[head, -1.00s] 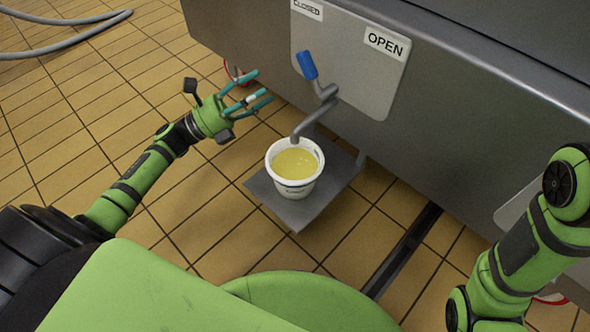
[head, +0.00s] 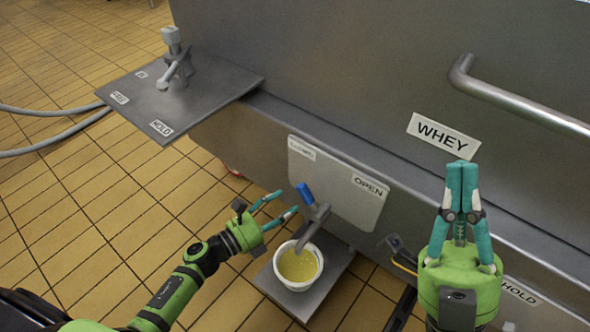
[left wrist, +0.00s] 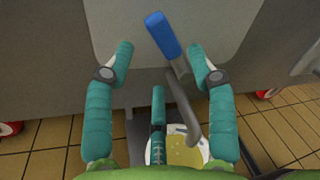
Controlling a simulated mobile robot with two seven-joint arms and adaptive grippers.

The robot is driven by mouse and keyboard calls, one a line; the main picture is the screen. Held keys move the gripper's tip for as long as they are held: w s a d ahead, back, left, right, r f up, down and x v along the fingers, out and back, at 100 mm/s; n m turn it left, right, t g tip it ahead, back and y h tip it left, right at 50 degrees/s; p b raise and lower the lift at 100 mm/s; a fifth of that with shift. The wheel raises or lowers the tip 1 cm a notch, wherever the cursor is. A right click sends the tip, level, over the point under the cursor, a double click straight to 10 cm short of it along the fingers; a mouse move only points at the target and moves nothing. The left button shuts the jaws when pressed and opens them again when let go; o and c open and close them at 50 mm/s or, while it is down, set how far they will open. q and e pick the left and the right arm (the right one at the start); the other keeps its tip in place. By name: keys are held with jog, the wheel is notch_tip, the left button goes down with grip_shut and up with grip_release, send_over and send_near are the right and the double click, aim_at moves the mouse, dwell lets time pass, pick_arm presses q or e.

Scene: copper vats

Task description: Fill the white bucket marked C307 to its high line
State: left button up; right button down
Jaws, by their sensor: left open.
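The white bucket (head: 297,287) stands upright on a grey shelf under the tap's spout, with yellow liquid (head: 298,265) inside. Its marking and high line cannot be read. No stream shows clearly. The tap's blue handle (head: 305,194) points up and left, toward the CLOSED label. My left gripper (head: 287,204) is open just left of the handle; in the left wrist view the handle (left wrist: 163,35) stands between its spread fingers, not gripped. The bucket also shows there (left wrist: 206,148), partly hidden. My right gripper (head: 462,166) is shut and empty, pointing up, in front of the vat.
The OPEN label (head: 370,186) is on the plate right of the handle. The vat wall carries a WHEY sign (head: 443,135) and a rail (head: 520,104). A grey side shelf (head: 215,88) with another tap juts out at left. Tiled floor at left is clear except hoses (head: 50,150).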

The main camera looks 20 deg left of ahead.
aim_at(305, 194)
pick_arm(q)
jog(key=b+x, duration=0.1)
jog(key=x, duration=0.6)
jog(key=shift+d, duration=0.2)
jog(key=shift+r, duration=0.1)
grip_shut()
